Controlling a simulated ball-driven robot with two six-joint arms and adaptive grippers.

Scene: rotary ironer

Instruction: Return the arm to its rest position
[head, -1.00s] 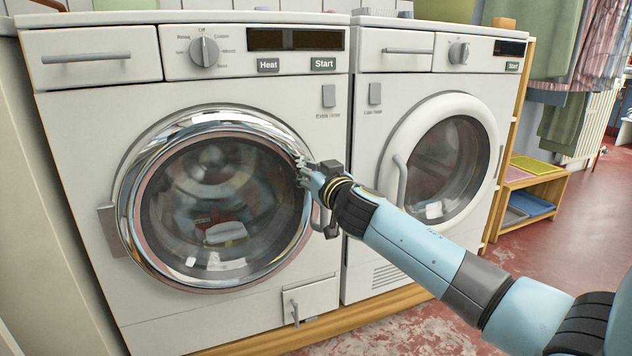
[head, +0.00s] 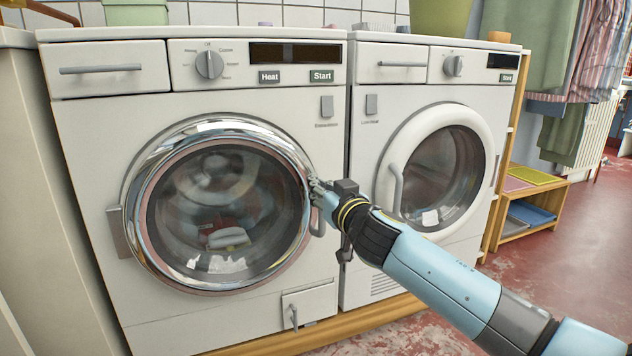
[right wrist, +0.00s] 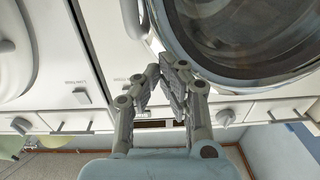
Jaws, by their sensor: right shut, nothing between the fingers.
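My right gripper (head: 318,190) is in front of the chrome-ringed round door (head: 137,200) of the left machine, at the right side of its rim. The right wrist view shows its fingers (right wrist: 172,72) brought together with nothing between them, close to the chrome rim. I cannot tell whether they touch the rim. The door looks shut, with light laundry behind its glass. The grey door handle (head: 316,212) is partly hidden behind my gripper. My left gripper is not in view.
A second machine with a white-ringed door (head: 398,150) stands close on the right. A wooden shelf (head: 545,195) with trays and hanging clothes (head: 590,60) are farther right. The red floor (head: 570,260) at right looks clear. A small flap (head: 310,303) is low on the left machine.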

